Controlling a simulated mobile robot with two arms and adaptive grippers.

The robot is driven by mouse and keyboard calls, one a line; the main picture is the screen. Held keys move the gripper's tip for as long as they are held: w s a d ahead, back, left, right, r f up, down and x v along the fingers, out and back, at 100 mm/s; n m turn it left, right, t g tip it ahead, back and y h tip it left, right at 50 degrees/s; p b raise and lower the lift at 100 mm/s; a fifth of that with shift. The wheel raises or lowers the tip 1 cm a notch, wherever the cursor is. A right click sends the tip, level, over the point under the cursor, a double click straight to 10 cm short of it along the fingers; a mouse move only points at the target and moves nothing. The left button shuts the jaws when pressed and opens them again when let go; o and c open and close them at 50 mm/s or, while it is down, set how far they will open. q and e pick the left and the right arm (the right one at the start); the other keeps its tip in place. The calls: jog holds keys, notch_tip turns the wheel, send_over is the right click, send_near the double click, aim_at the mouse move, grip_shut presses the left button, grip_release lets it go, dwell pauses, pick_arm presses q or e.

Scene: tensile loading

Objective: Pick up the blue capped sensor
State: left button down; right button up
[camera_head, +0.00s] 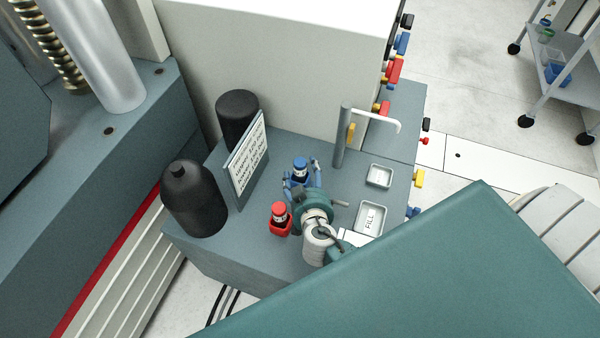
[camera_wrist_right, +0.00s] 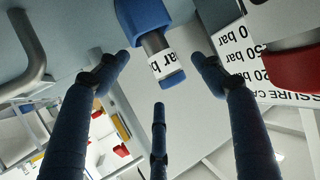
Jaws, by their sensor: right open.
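The blue capped sensor (camera_head: 300,168) stands upright in a blue holder on the grey cabinet top, with a white label below its cap. In the right wrist view the sensor's blue cap (camera_wrist_right: 172,80) and its label show between my fingers, below the blue holder (camera_wrist_right: 143,15). My right gripper (camera_head: 302,180) is open, its fingers spread around the sensor. Gaps show between the sensor and the fingers in the wrist view, so I see no grip on it. My left gripper is not in view.
A red capped sensor (camera_head: 279,211) in a red holder stands close beside the gripper. A sign with pressure text (camera_head: 247,160), two black bottles (camera_head: 193,198) and a pipe post (camera_head: 341,137) stand around. Two labelled trays (camera_head: 370,218) lie to the right.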

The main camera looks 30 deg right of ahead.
jog(key=x, duration=0.2)
jog(key=shift+w+d+f, duration=0.1)
jog(key=shift+w+f, duration=0.1)
jog(key=shift+w, duration=0.05)
jog(key=shift+r, duration=0.1)
jog(key=c, duration=1.4)
